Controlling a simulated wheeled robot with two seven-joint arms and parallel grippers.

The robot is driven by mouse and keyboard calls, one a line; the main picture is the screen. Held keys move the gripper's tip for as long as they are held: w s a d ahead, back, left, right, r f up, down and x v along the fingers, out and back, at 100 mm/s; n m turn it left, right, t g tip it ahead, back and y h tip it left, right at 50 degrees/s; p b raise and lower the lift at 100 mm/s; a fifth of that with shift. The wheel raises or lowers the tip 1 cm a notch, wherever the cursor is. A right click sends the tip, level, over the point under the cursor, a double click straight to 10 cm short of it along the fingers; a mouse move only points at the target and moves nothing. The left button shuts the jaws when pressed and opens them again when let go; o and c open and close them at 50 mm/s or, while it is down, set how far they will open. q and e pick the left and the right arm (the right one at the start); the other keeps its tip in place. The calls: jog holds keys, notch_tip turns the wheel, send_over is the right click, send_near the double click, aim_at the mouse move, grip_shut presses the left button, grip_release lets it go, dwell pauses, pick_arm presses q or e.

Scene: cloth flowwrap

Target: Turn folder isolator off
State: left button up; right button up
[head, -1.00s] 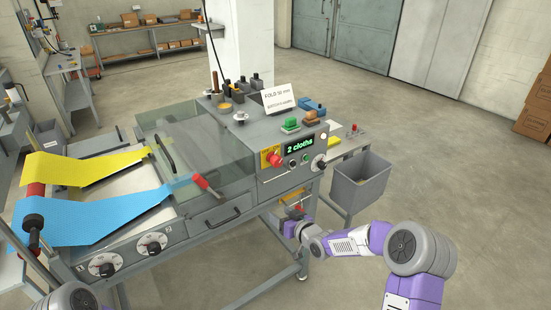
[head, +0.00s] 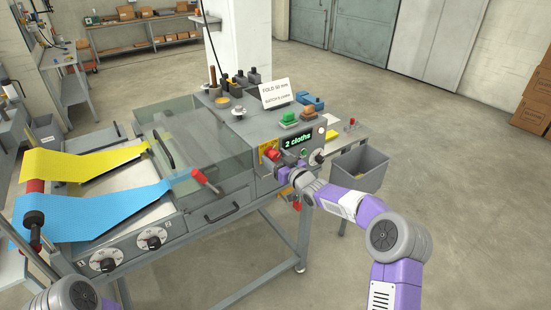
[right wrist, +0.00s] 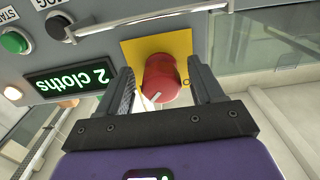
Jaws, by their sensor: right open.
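The folder isolator is a red rotary knob (right wrist: 162,82) on a yellow plate (right wrist: 134,50), on the front panel of the machine. It also shows in the head view (head: 271,153), partly hidden by my right gripper. A white pointer mark on the knob slants to the lower left in the right wrist view. A small "O" shows on the plate at the knob's right. My right gripper (right wrist: 160,78) is open, with one finger on each side of the knob; I cannot tell whether they touch it. It shows in the head view (head: 280,168). My left gripper is out of view.
A lit green display (right wrist: 80,76) reads "2 cloths". A grey bin (head: 360,168) stands right of the machine. Open floor lies at the right.

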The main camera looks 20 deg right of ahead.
jog(key=shift+c, duration=0.5)
jog(key=c, duration=0.9)
jog(key=shift+f, duration=0.1)
jog(key=shift+f+n+b, duration=0.15)
jog(key=shift+n+b, duration=1.05)
jog(key=n+b, duration=0.3)
jog(key=n, duration=0.2)
jog(key=shift+w+d+b, duration=0.1)
jog(key=shift+b, duration=0.3)
jog(key=n+b, duration=0.3)
jog(key=n, duration=0.2)
jog(key=shift+d+n, duration=0.1)
jog(key=shift+n, duration=0.3)
jog(key=shift+c, duration=0.2)
jog(key=shift+d+r+n+b, duration=0.15)
jog(key=shift+n+b, duration=0.45)
jog(key=shift+n, duration=0.6)
jog(key=shift+a+r+n+b, duration=0.15)
jog(key=shift+n+b, duration=0.4)
jog(key=shift+n, duration=0.65)
jog(key=shift+d+r, duration=0.1)
